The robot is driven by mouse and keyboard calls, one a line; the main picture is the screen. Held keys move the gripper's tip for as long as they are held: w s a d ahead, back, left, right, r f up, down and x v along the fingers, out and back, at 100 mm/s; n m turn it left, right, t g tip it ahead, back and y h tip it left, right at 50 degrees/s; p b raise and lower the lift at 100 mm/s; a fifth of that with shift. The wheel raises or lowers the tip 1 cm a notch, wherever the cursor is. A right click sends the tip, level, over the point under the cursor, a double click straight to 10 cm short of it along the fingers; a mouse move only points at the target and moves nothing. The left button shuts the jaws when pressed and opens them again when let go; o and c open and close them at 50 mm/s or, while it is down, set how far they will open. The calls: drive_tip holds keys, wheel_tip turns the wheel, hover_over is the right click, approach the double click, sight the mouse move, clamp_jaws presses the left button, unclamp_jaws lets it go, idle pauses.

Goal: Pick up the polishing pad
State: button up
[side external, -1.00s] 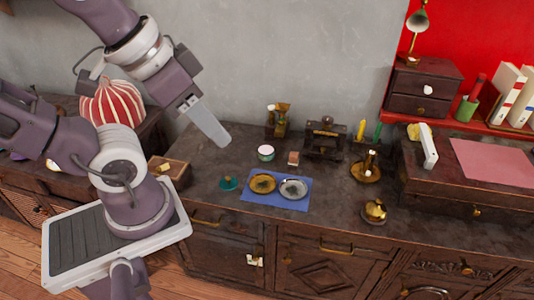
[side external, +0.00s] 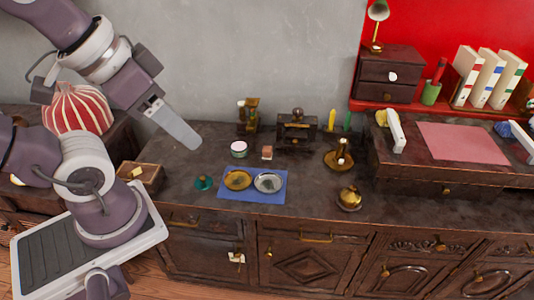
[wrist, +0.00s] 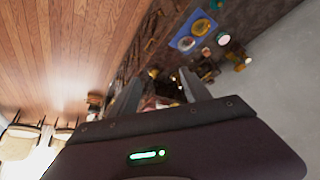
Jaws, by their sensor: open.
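I cannot tell for sure which item is the polishing pad. Candidates are a small round teal piece with a raised middle (side external: 203,183) left of the blue mat and a small pinkish-brown block (side external: 267,152) behind it. A gold dish (side external: 237,180) and a silver dish (side external: 269,183) lie on the blue mat (side external: 225,196); small darker pieces show in both dishes. My gripper (side external: 195,142) hangs above the left part of the counter, clear of everything. In the wrist view its fingers (wrist: 158,92) are apart, with nothing held between them.
A white-and-teal tin (side external: 239,149), brass-and-dark devices (side external: 297,132) and a brass candle holder (side external: 338,160) stand behind and right. A brass pot (side external: 349,198) is near the front edge. A wooden box (side external: 141,175) sits left. The counter's front middle is mostly clear.

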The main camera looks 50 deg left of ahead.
drive_tip(key=n+g+y, duration=0.2)
drive_tip(key=n+y, duration=0.1)
drive_tip(key=n, duration=0.5)
hover_over(267, 148)
drive_tip(key=s+d, duration=0.3)
drive_tip(key=d, duration=0.3)
wheel_tip(267, 148, down, 22)
drive_tip(key=shift+n, duration=0.3)
drive_tip(key=s+x, duration=0.1)
drive_tip(key=x, duration=0.6)
drive_tip(key=s+x, duration=0.1)
drive_tip(key=x, duration=0.5)
drive_tip(key=s+f+x, duration=0.1)
drive_tip(key=x, duration=0.6)
drive_tip(key=shift+a+f, duration=0.3)
drive_tip(key=shift+a, duration=0.1)
clamp_jaws()
